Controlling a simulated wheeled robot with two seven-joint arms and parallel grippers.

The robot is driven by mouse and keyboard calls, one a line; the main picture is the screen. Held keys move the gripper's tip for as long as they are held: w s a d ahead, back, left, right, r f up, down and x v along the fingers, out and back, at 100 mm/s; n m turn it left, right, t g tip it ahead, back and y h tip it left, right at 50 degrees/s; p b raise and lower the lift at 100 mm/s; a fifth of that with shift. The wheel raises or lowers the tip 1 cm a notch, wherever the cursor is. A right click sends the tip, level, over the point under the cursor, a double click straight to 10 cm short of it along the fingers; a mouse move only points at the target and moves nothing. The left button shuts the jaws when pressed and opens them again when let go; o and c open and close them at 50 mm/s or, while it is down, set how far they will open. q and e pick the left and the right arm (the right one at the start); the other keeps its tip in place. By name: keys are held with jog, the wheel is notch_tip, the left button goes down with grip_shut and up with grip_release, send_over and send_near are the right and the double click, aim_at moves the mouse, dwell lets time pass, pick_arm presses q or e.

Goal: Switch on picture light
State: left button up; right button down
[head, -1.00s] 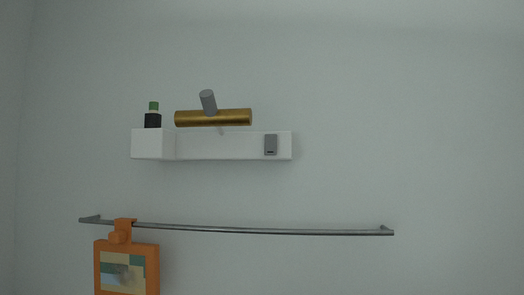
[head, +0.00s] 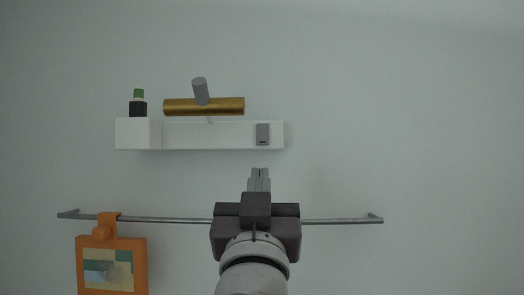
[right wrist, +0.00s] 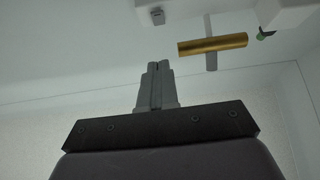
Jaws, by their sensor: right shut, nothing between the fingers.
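The picture light is a brass cylinder (head: 204,107) on a grey stem, mounted on the wall above a white shelf; its brass tube also shows in the right wrist view (right wrist: 213,44). A small grey switch (head: 263,134) sits on the front of the shelf near its right end; it also shows in the right wrist view (right wrist: 157,16). My right gripper (head: 259,171) is shut and empty, pointing up, below the switch and apart from it. Its closed fingers show in the right wrist view (right wrist: 158,66). My left gripper is not in view.
The white shelf (head: 210,136) holds a dark bottle with a green cap (head: 138,104) at its left end. A metal rail (head: 340,220) runs across the wall behind my right gripper. An orange framed picture (head: 110,265) hangs from it at left. The right wall is bare.

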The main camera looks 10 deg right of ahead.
jog(key=p, duration=0.7)
send_near(260, 138)
notch_tip(260, 138, up, 5)
jog(key=w, duration=0.2)
jog(key=w+f, duration=0.1)
jog(key=shift+w+d+f+p, duration=0.1)
jog(key=shift+w+d+p, duration=0.2)
jog(key=shift+d, duration=0.1)
jog(key=shift+w+d+f, duration=0.2)
jog(key=shift+w+f, duration=0.1)
jog(key=shift+w, duration=0.25)
jog(key=shift+a, duration=0.1)
